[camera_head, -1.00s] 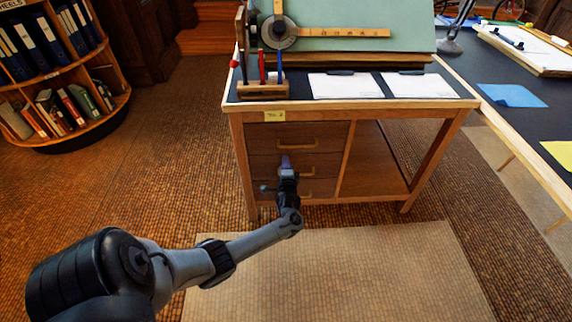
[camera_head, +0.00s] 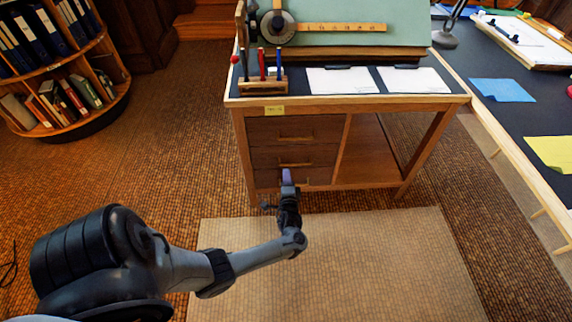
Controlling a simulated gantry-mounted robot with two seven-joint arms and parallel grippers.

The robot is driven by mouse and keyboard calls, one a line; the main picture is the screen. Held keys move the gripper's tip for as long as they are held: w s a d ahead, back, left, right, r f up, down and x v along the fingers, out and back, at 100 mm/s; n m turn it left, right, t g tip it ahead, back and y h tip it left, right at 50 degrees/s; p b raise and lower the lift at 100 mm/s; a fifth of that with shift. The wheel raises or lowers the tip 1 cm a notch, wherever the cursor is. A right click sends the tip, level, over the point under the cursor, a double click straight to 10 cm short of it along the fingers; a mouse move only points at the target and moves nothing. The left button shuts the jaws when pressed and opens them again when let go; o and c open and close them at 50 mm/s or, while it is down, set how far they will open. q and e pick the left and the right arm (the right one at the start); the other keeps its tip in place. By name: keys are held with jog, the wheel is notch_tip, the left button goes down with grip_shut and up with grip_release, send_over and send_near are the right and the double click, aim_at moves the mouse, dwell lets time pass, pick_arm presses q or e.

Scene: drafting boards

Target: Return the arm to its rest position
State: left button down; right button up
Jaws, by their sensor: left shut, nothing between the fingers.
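My left arm comes in from the lower left and reaches toward the wooden drafting desk (camera_head: 350,103). My left gripper (camera_head: 287,177) is at the arm's far end, in front of the desk's lower drawers in the picture. It is shut with nothing held. Whether its tip touches the drawer front (camera_head: 315,155) I cannot tell. The drawers look closed. My right gripper is not in view.
A pen holder (camera_head: 262,87) and white sheets (camera_head: 342,80) lie on the desk below a green drafting board (camera_head: 420,25). A dark side table (camera_head: 530,120) stands right, a bookshelf (camera_head: 85,125) left. A pale mat (camera_head: 370,265) covers clear floor.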

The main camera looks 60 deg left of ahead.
pick_arm(q)
jog(key=s+d+r+m+p, duration=0.2)
jog(key=s+d+r+p, duration=0.1)
jog(key=s+p, duration=0.55)
jog(key=d+r+n+t+h+p, duration=0.1)
jog(key=d+r+n+h+p, duration=0.1)
jog(key=d+r+h+p, duration=1.4)
jog(key=s+d+r+n+g+b, duration=0.1)
jog(key=s+d+r+g, duration=0.1)
jog(key=s+d+r, duration=0.4)
jog(key=s+d+r+n+g, duration=0.1)
jog(key=s+d+r+g, duration=0.1)
jog(key=d+r, duration=0.75)
notch_tip(320, 180, up, 37)
jog(key=p, duration=3.8)
jog(key=shift+s+d+n+g+h, duration=0.2)
jog(key=shift+d+n+g+h, duration=0.1)
jog(key=shift+d+n+g, duration=0.1)
